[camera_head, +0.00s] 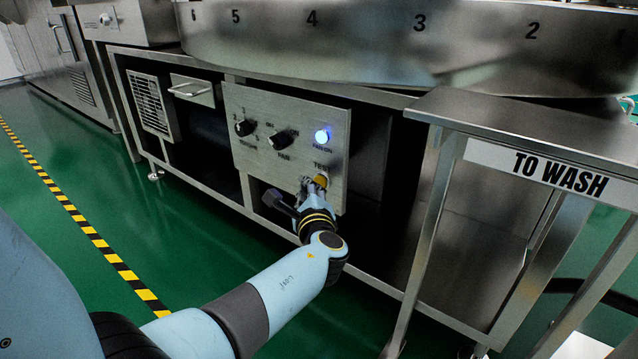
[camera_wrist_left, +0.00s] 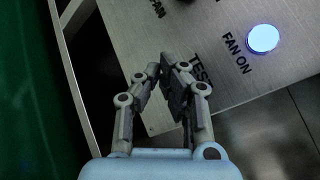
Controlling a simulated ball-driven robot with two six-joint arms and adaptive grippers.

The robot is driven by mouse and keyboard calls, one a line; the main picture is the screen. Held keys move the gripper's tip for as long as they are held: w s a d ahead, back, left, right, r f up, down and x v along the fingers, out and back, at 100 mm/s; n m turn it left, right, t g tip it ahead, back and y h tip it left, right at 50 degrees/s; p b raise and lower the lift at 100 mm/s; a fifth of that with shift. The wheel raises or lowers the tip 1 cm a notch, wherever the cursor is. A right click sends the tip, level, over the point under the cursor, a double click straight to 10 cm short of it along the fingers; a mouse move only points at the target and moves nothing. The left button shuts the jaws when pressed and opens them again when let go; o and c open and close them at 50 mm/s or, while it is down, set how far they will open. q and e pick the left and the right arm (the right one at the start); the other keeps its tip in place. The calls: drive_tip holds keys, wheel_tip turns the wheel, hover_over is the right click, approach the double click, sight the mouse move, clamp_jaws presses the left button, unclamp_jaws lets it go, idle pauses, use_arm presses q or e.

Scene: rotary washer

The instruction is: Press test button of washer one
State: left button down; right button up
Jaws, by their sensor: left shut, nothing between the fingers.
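The washer's control panel (camera_head: 262,108) is a grey metal plate on the front of the steel machine. Its yellow test button (camera_head: 321,181) sits under the TEST label, partly covered by my left gripper (camera_head: 309,185). In the left wrist view my left gripper (camera_wrist_left: 162,75) is shut and empty, its fingertips beside the TEST lettering on the panel (camera_wrist_left: 226,88). The button is hidden there by the fingers. I cannot tell whether the fingertips touch the button. My right gripper is in neither view.
A lit blue FAN ON light (camera_head: 321,136) is above the button, and it also shows in the left wrist view (camera_wrist_left: 262,39). Two black knobs (camera_head: 278,141) are to the left. A TO WASH table (camera_head: 520,122) stands close on the right. Green floor (camera_head: 110,200) is clear at left.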

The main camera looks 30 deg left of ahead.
use_arm(q)
drive_tip(key=shift+s+a+p, duration=0.2)
drive_tip(key=shift+s+p, duration=0.3)
drive_tip(key=shift+s, duration=2.05)
